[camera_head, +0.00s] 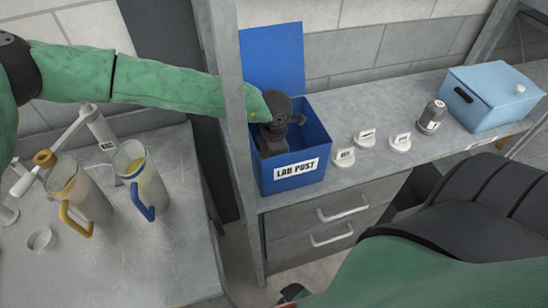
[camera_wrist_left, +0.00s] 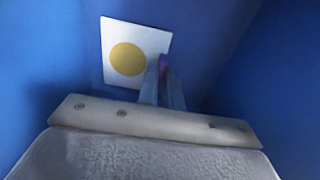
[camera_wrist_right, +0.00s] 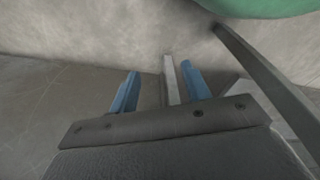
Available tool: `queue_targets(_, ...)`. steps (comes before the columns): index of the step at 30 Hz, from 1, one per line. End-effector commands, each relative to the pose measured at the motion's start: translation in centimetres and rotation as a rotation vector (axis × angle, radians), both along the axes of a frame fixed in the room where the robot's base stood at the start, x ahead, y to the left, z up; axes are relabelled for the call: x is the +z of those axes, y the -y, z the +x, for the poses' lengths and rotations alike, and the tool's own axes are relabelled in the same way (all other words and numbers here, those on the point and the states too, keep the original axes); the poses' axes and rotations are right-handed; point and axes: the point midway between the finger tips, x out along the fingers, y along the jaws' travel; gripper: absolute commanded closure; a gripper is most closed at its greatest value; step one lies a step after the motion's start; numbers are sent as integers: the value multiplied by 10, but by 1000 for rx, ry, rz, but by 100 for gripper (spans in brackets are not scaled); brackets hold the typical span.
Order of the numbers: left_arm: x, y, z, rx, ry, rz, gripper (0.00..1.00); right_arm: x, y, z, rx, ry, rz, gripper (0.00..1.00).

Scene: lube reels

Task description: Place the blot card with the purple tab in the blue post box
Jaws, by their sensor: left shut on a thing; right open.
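The blue post box (camera_head: 293,172), labelled LAB POST, stands on the grey counter with its lid raised at the back. My left arm reaches over it from the left, and my left gripper (camera_head: 272,140) is down inside its opening, its fingertips hidden in the head view. In the left wrist view the left gripper (camera_wrist_left: 162,85) is shut on the purple tab of the blot card (camera_wrist_left: 128,60), a white card with a yellow spot. The box's blue walls surround the card. My right gripper (camera_wrist_right: 158,90) is open, with no held thing visible, away from the box.
Several small white labelled blocks (camera_head: 400,142) and a dark jar (camera_head: 432,117) stand right of the box. A light blue lidded box (camera_head: 493,97) is further right. Two jugs (camera_head: 140,170) stand on the left table (camera_head: 130,255). A grey post (camera_head: 240,130) rises beside the post box.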

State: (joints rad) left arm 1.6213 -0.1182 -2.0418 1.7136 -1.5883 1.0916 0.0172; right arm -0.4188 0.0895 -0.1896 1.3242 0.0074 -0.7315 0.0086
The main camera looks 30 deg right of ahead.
Motion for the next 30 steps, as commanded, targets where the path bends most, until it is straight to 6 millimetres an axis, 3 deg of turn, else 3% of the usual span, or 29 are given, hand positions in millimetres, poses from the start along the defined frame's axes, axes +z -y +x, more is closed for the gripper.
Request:
queue_targets(7,-2,0,0,0,0,0,100,5,-1,2,-1,0,1,52)
queue_targets(9,-1,0,0,0,0,0,81,8,-2,4,-1,1,2,52)
queue_targets(11,-1,0,0,0,0,0,71,9,-2,5,-1,1,2,52)
queue_targets(26,1,0,0,0,0,0,71,7,-2,3,-1,8,4,52)
queue_targets(30,3,0,0,0,0,0,71,-3,0,-3,1,6,1,52)
